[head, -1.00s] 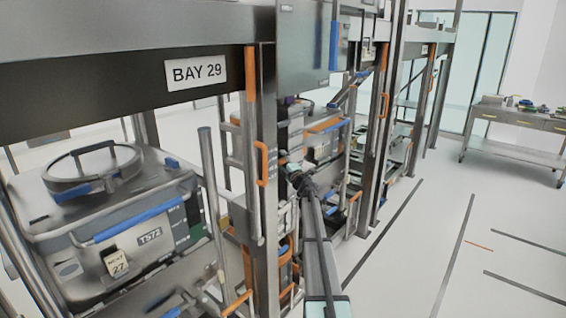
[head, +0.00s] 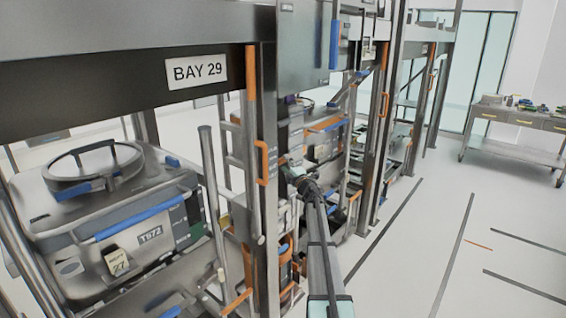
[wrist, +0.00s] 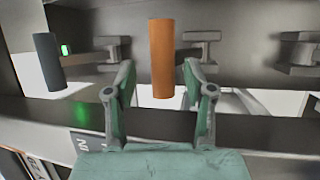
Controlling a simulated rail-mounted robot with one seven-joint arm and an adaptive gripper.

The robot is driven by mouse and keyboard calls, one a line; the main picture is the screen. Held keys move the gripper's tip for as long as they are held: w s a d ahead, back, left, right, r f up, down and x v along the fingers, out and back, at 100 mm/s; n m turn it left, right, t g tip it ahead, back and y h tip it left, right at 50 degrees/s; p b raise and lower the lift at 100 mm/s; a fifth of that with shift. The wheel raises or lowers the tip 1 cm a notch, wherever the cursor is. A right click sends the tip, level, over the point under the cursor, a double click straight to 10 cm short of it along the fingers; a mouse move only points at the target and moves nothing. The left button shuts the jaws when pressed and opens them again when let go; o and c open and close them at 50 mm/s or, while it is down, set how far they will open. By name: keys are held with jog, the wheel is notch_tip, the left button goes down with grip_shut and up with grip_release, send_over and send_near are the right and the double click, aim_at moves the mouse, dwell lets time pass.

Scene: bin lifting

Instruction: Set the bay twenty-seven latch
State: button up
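My gripper (wrist: 160,82) is open in the wrist view, with one green-grey finger on each side. An upright orange cylindrical handle (wrist: 162,50) stands between and beyond the fingertips; I see no clear contact. A dark handle (wrist: 48,62) stands to its left, beside a small green light (wrist: 65,49). No label in view names either handle as the bay twenty-seven latch. In the head view my gripper (head: 290,168) is small, at the end of my arm among the rack parts; its fingers are hard to make out there.
A bin marked T572 (head: 150,236) with a tag reading 27 (head: 117,262) sits at left.

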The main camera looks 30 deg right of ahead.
jog(key=d+v, duration=0.1)
jog(key=v, duration=0.7)
jog(key=shift+a+f, duration=0.15)
jog(key=shift+a, duration=0.25)
